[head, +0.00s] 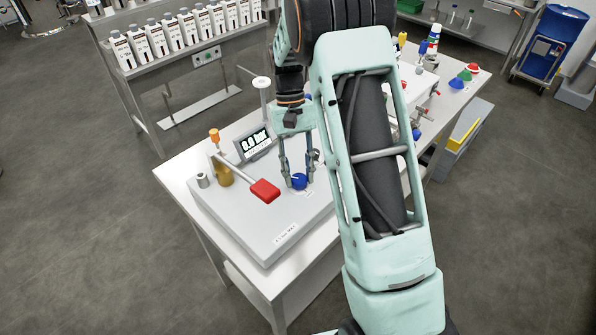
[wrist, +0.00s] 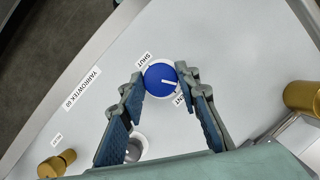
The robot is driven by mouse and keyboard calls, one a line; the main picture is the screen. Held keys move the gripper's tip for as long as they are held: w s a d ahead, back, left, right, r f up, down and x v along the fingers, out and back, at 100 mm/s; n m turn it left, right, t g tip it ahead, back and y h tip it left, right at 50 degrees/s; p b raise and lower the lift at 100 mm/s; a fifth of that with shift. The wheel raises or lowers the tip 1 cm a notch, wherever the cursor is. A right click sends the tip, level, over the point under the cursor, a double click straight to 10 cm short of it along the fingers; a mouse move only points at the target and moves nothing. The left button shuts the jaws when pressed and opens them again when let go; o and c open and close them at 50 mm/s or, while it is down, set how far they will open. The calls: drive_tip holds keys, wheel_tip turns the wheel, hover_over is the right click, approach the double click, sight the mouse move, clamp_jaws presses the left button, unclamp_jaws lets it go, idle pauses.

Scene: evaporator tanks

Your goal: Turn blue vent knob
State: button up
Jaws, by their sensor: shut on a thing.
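The blue vent knob (head: 300,182) sits on the top of a light grey unit (head: 240,228). It also shows in the wrist view (wrist: 160,78), round, with a white pointer line directed to the right and slightly down, toward the VENT label (wrist: 180,99). The SHUT label (wrist: 145,60) is at its upper left. My gripper (head: 299,178) points down at the knob, with one finger on each side. In the wrist view the fingertips (wrist: 160,82) are shut on the knob's left and right sides. The right finger partly covers the VENT label.
A red lever handle (head: 265,190), a gold cylinder (head: 224,176) and a small display (head: 254,144) stand left of my gripper on the unit. Gold fittings (wrist: 303,96) lie at the wrist view's sides. The unit's front-left top is clear. A bottle rack (head: 160,40) stands behind.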

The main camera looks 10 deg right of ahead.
drive_tip(key=m+y, duration=0.1)
drive_tip(key=m, duration=0.2)
drive_tip(key=m+y, duration=0.1)
drive_tip(key=m, duration=0.2)
drive_tip(key=shift+d+t, duration=0.15)
drive_tip(key=shift+t, duration=0.15)
idle(0.4)
drive_tip(key=o, duration=1.1)
drive_tip(key=shift+o, duration=0.2)
drive_tip(key=shift+r, duration=0.1)
drive_tip(key=v, duration=1.2)
drive_tip(key=shift+d, duration=0.2)
